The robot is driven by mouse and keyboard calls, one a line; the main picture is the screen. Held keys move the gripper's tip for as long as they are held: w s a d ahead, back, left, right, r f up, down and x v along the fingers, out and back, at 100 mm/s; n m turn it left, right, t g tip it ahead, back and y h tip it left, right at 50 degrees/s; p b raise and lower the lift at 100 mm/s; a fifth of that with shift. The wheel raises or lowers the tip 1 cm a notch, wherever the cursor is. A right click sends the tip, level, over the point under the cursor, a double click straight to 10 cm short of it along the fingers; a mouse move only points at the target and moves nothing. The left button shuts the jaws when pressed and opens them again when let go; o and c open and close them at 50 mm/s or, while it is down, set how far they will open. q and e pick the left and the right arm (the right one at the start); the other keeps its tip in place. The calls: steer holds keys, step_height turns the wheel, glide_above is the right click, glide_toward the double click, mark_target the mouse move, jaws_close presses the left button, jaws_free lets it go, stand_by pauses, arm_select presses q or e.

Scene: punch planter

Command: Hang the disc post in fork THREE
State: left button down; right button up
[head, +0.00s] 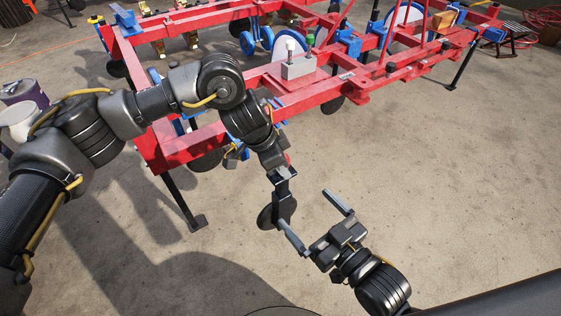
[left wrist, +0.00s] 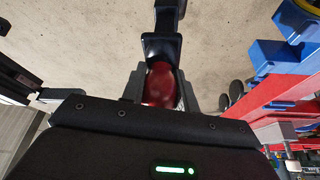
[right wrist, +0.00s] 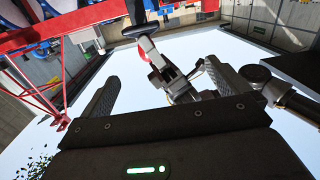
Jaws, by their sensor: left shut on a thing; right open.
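The disc post (head: 284,187) is a dark post with a round dark disc (head: 266,215) at its lower end. My left gripper (head: 280,167) is shut on its red part, which shows between the fingers in the left wrist view (left wrist: 160,84). The post hangs in free air in front of the red frame. My right gripper (head: 302,206) is open, its fingers spread just to the right of the disc; one finger overlaps the disc's edge in the head view, and contact cannot be told. Blue brackets (head: 349,43) sit along the frame; no fork number is readable.
The red planter frame (head: 200,145) spans the top of the head view, with a black stand leg (head: 184,205) near its front corner. A grey block with knobs (head: 298,67) sits on it. Bare concrete floor lies to the right. Buckets (head: 22,92) stand at far left.

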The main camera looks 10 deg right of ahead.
arm_select(q)
steer(key=shift+s+d+r+p, duration=0.15)
steer(key=shift+s+d+p, duration=0.15)
steer(key=shift+s, duration=0.15)
steer(key=shift+s+d+p, duration=0.15)
steer(key=shift+s+p, duration=0.2)
steer(key=shift+s, duration=0.15)
steer(key=s+d+p, duration=0.3)
steer(key=s+p, duration=0.2)
steer(key=s, duration=0.2)
steer(key=shift+s+d+p, duration=0.2)
steer(key=shift+s+p, duration=0.15)
arm_select(e)
steer(key=s+d+f+m+g+h, duration=0.1)
steer(key=s+d+f+g+h, duration=0.2)
steer(key=s+d+f+g, duration=0.2)
steer(key=s+d+f+m+g+h, duration=0.2)
steer(key=s+d+f+g+h, duration=0.2)
steer(key=d+f+g, duration=0.3)
steer(key=shift+s+d+f+m+g+h, duration=0.3)
steer(key=shift+s+f, duration=0.4)
steer(key=shift+f, duration=1.4)
stand_by(0.6)
stand_by(0.4)
